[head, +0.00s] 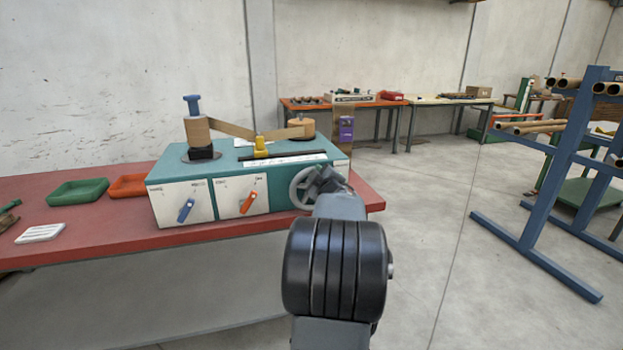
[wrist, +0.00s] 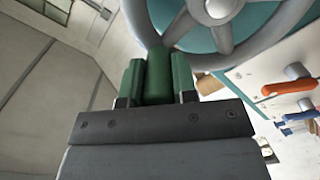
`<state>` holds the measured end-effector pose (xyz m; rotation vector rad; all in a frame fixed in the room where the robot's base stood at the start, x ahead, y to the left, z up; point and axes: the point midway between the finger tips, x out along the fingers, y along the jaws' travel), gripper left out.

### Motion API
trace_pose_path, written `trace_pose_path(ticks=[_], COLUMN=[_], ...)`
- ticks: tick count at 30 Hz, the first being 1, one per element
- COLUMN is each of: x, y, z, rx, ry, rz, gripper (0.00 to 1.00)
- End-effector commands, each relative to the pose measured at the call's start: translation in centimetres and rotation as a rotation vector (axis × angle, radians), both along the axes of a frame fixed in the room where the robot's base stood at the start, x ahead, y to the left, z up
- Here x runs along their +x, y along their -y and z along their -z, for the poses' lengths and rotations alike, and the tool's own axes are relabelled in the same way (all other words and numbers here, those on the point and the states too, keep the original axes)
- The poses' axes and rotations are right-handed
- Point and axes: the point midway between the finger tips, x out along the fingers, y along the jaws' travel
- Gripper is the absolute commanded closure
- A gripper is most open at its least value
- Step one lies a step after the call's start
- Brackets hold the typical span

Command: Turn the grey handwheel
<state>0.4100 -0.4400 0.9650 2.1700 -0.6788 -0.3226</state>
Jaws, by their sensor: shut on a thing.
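The grey handwheel (head: 296,190) is on the front right of the teal and white winder, and its right side is hidden behind my gripper (head: 322,182) and arm. In the wrist view the handwheel (wrist: 262,50) fills the upper right, with its spokes and hub close by. There my gripper (wrist: 157,70) is shut on a dark green grip (wrist: 159,78) at the wheel's rim, with a green finger on each side of it.
The winder (head: 168,170) stands on a red table (head: 100,230). A blue lever (head: 186,209) and an orange lever (head: 249,201) are left of the wheel. Green (head: 78,192) and orange trays (head: 128,186) lie further left. A blue rack (head: 560,170) stands right, with clear floor between.

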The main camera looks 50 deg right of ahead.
Motion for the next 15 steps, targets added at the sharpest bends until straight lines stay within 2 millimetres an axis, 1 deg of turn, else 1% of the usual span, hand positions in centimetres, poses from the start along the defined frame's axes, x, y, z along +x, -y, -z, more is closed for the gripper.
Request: trace_pose_path(ticks=[11, 12, 15], x=[-0.01, -0.01, 0.02], y=[0.01, 0.01, -0.01], z=[-0.19, -0.19, -0.15], rx=[-0.005, -0.005, -0.005], ry=[0.001, 0.001, 0.000], rz=[0.000, 0.000, 0.000], gripper=[1.00, 0.70, 0.60])
